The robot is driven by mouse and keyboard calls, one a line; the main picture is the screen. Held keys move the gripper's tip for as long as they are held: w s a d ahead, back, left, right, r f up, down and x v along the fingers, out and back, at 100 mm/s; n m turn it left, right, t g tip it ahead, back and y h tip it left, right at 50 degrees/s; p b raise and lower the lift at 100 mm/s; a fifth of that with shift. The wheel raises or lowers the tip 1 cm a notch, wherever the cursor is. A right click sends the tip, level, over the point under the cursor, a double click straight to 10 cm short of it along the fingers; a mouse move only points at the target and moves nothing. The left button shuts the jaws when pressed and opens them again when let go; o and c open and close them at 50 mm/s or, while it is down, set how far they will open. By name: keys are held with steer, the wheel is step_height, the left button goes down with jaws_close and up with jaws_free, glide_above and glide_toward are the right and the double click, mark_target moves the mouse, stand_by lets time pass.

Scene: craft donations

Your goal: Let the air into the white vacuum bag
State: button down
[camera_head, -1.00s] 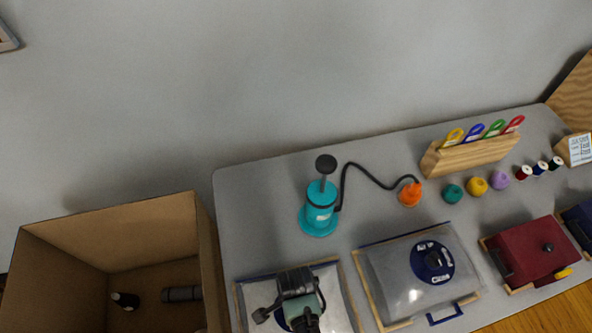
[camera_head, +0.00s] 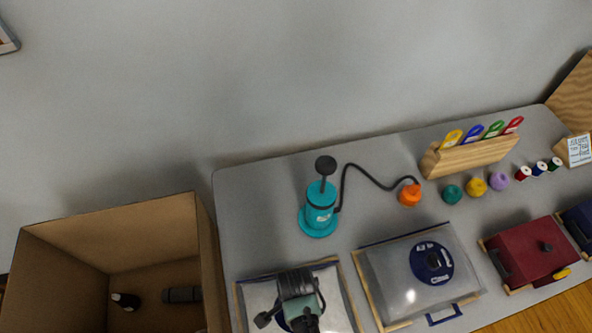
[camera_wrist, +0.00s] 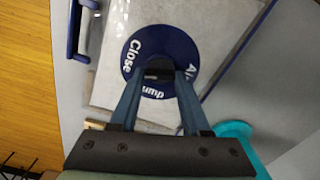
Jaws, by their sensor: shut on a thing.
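The whitish vacuum bag (camera_head: 336,292) lies in a wooden frame at the table's front left, partly hidden under my arm. In the wrist view its pale surface (camera_wrist: 106,82) carries a round dark blue dial (camera_wrist: 180,45). In the head view my arm hides the fingertips.
A teal hand pump (camera_head: 320,212) with a black hose and orange nozzle (camera_head: 410,195) stands behind. A second bag (camera_head: 390,275) with a blue dial (camera_head: 432,262) lies to the right, then a dark red one (camera_head: 525,255). A cardboard box (camera_head: 150,225) is at left.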

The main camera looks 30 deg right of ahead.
steer(key=n+p, duration=0.1)
steer(key=n, duration=0.4)
steer(key=n+p, duration=0.1)
steer(key=n, duration=0.3)
steer(key=shift+n, duration=0.4)
steer(key=n+p, duration=0.1)
steer(key=n, duration=2.1)
steer(key=shift+n, duration=0.4)
